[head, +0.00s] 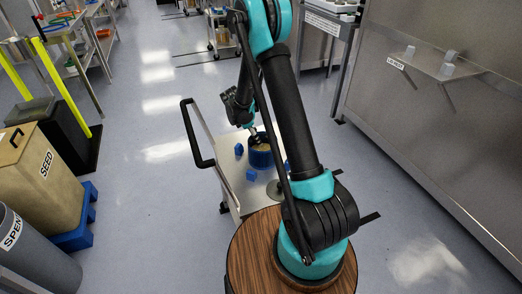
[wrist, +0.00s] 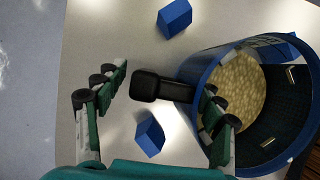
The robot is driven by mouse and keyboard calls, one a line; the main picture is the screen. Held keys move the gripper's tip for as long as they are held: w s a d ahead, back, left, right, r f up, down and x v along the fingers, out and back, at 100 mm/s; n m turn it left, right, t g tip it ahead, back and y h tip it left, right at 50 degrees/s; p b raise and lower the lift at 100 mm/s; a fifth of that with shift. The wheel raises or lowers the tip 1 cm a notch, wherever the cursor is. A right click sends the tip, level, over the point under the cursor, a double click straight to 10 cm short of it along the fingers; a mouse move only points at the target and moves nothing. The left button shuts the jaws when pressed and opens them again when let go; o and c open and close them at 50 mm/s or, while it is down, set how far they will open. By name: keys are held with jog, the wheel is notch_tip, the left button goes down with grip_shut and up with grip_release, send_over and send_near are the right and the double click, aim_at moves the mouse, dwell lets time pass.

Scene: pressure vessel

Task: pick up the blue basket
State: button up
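The blue basket (head: 262,158) stands on the metal cart top in the head view, partly behind my arm. In the wrist view the basket (wrist: 205,80) is at the right, with a pale speckled filling inside and a black handle (wrist: 150,86) sticking out to the left. My gripper (wrist: 160,88) is open, with its fingers spread on either side of the handle. The right finger overlaps the basket's rim and opening in the picture; I cannot tell whether it touches. The gripper tips are hard to make out in the head view.
Small blue blocks (wrist: 174,17) (wrist: 149,134) lie on the cart top (head: 230,179) near the basket. The cart has a black-gripped handle (head: 190,135) at its left. Open floor lies between.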

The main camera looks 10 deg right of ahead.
jog(key=c, duration=1.4)
jog(key=shift+r, duration=0.1)
